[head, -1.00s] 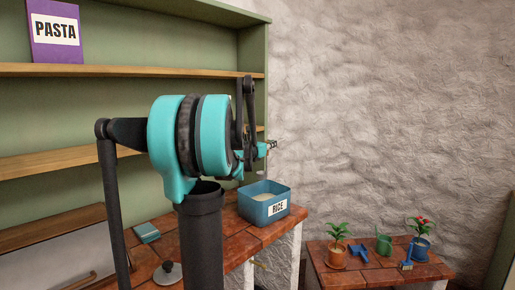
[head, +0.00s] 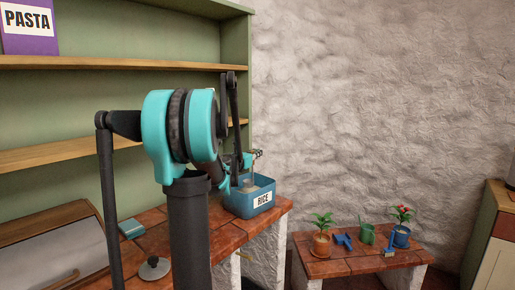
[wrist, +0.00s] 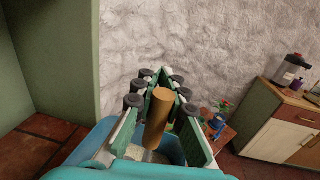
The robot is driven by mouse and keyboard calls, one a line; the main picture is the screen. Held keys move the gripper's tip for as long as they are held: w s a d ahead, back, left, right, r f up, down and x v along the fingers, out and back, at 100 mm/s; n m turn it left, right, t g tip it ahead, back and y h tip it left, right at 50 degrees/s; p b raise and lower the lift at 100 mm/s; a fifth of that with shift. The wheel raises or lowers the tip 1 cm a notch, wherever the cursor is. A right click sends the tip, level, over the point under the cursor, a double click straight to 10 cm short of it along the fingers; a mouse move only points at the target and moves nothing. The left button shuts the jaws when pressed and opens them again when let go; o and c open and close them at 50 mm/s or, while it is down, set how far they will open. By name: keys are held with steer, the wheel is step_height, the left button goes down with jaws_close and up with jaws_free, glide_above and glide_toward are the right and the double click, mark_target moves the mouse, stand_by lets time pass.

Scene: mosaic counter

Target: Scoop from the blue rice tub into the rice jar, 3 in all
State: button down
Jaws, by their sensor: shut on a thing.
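The blue rice tub (head: 240,207), labelled RICE, stands on the tiled counter near its right end. Pale rice shows inside it. My gripper (head: 256,155) is low over the tub. In the wrist view my gripper (wrist: 160,92) is shut on an upright wooden handle (wrist: 158,110), which I take to be the scoop's. The tub's blue wall shows below it in the wrist view (wrist: 173,150). The scoop's bowl is not clearly visible, so I cannot tell whether it holds rice. I see no rice jar in these views.
A grey round lid with a knob (head: 155,268) and a small teal box (head: 131,228) lie on the counter (head: 222,240). Shelves with a purple PASTA box (head: 28,40) stand behind. A low table (head: 330,266) with potted plants stands right, across a gap.

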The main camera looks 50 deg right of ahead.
step_height(320, 180, down, 8)
stand_by(0.7)
steer(key=shift+r, duration=0.1)
stand_by(0.7)
step_height(320, 180, up, 13)
steer(key=shift+r, duration=0.15)
stand_by(1.4)
